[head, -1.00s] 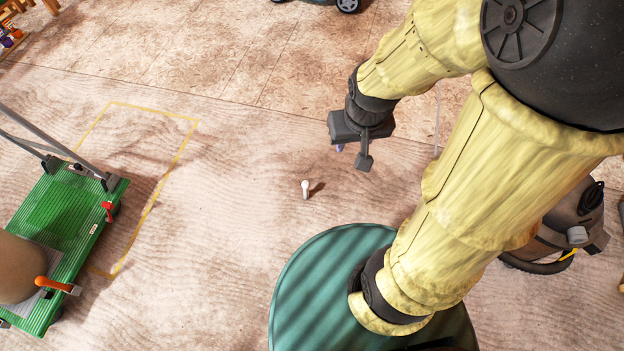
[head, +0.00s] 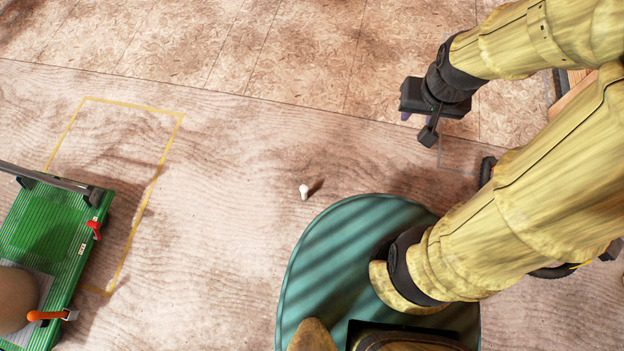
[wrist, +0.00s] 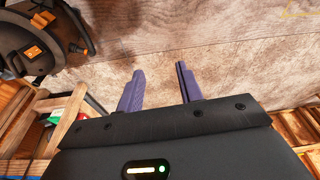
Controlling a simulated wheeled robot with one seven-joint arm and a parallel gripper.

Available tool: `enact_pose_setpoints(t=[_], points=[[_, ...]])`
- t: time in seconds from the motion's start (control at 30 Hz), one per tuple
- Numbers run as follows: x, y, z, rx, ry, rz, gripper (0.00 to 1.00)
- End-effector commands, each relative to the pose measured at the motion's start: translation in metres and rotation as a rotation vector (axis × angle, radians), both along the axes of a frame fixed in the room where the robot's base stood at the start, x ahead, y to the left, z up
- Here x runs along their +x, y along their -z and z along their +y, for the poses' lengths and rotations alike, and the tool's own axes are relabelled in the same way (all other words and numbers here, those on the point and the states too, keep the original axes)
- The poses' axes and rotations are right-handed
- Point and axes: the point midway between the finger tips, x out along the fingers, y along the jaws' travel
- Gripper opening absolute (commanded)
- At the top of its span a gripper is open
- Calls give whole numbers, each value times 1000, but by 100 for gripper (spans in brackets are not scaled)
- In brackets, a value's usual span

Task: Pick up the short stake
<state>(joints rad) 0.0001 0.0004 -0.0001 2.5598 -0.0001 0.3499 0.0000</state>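A small pale, peg-like thing (head: 304,191) lies alone on the plywood floor in the head view, left of my arm and just beyond the round green base. It may be the short stake; it is too small to tell its shape for sure. My gripper (head: 412,118) hangs in the air up and to the right of it, well apart from it. In the wrist view the two purple fingers of my gripper (wrist: 159,78) stand apart with nothing between them. The pale thing does not show clearly in the wrist view.
A green ribbed platform (head: 60,215) with red and orange clamps stands at the left, beside a yellow taped outline (head: 152,190). In the wrist view a dark machine (wrist: 40,45) is upper left and a wooden frame (wrist: 60,125) lower left. Floor around the pale thing is clear.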

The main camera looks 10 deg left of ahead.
Motion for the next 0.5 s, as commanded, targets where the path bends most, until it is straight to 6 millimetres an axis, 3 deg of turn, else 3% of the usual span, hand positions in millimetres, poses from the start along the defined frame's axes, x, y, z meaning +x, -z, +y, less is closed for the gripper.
enact_pose_setpoints(t=[0.3,0.43,0.5], points=[[0,0,0,0,0,0,36],[2,5,2,-1,-7,2,61],[7,16,5,-2,-21,7,61]])
